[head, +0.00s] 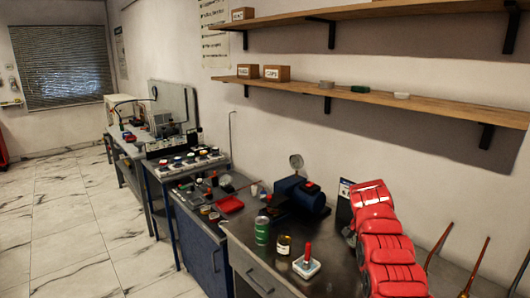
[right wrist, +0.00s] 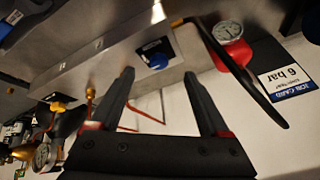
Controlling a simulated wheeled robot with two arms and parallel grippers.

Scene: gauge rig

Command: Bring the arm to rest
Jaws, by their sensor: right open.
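My right arm (head: 385,245), in red housing, reaches over the right part of the dark bench in the head view; its gripper is mostly hidden there. In the right wrist view my right gripper (right wrist: 158,78) has its two dark fingers spread apart, with nothing held between them. A dial gauge on a red body (right wrist: 228,32) and a black bar (right wrist: 235,75) lie to the right of the fingers. My left gripper is not in view.
A white job card reading 6 bar (right wrist: 285,85) is at the right of the wrist view. On the bench stand a green can (head: 262,231), a jar (head: 284,247), a red-handled switch on a pale base (head: 307,264) and a blue motor (head: 303,193). Wooden shelves (head: 400,98) hang above.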

